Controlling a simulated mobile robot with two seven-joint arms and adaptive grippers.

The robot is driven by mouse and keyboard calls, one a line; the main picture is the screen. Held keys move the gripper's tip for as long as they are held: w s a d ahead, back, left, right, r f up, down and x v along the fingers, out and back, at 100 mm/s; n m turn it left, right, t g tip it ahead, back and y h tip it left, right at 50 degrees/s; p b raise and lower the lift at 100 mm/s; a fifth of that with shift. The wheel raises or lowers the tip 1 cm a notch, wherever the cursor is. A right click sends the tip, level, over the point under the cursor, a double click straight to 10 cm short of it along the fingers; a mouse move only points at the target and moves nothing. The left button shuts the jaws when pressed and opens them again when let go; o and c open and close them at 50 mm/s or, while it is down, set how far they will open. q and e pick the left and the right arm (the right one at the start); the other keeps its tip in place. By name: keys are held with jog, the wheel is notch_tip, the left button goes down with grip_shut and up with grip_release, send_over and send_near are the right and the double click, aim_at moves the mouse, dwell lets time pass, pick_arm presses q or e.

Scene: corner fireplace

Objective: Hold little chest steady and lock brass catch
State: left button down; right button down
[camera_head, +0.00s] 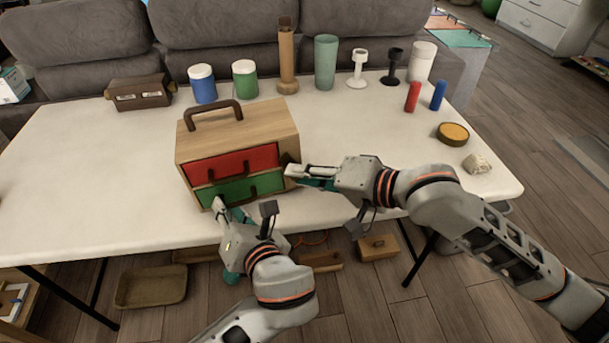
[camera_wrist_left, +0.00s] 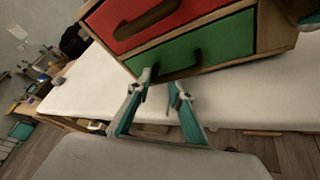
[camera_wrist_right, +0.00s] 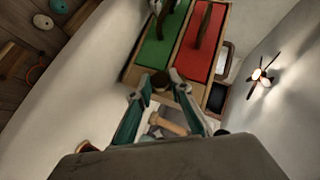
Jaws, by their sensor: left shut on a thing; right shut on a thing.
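The little chest (camera_head: 232,130) is a light wooden box on the table, with a dark top handle, a red drawer (camera_head: 232,165) above a green drawer (camera_head: 262,184). Both drawers look closed. My left gripper (camera_head: 219,204) is at the lower front, shut on the green drawer's dark handle (camera_wrist_left: 180,72). My right gripper (camera_head: 289,170) is at the right front edge, shut on a small dark piece (camera_wrist_right: 160,81) there, apparently the catch. It looks dark rather than brass. The fingers partly hide it, so I cannot tell whether it is locked.
A brown case (camera_head: 140,93), blue jar (camera_head: 203,84), green jar (camera_head: 245,80), tall wooden vase (camera_head: 287,60) and green tumbler (camera_head: 326,62) stand behind the chest. Red (camera_head: 413,97) and blue (camera_head: 438,96) cylinders and a round tin (camera_head: 453,133) are at the right. The table's left side is clear.

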pick_arm(q)
jog(key=shift+d+f, duration=0.3)
jog(key=shift+f, duration=0.05)
pick_arm(e)
jog(key=shift+s+a+r+n+t+h, duration=0.1)
jog(key=shift+a+n+h, duration=0.2)
jog(key=shift+n+h, duration=0.75)
jog(key=shift+s+a+r+n+t+h, duration=0.1)
jog(key=shift+a+n+h, duration=0.35)
jog(key=shift+h, duration=1.05)
jog(key=shift+s+a+r+n+t+h, duration=0.1)
jog(key=shift+a+n+h, duration=0.05)
jog(key=shift+n+h, duration=0.95)
pick_arm(q)
jog(key=shift+d, duration=0.1)
pick_arm(e)
jog(key=shift+h, duration=0.35)
jog(key=c, duration=1.8)
grip_release()
jog(key=shift+w+d, duration=0.1)
jog(key=shift+d, duration=0.05)
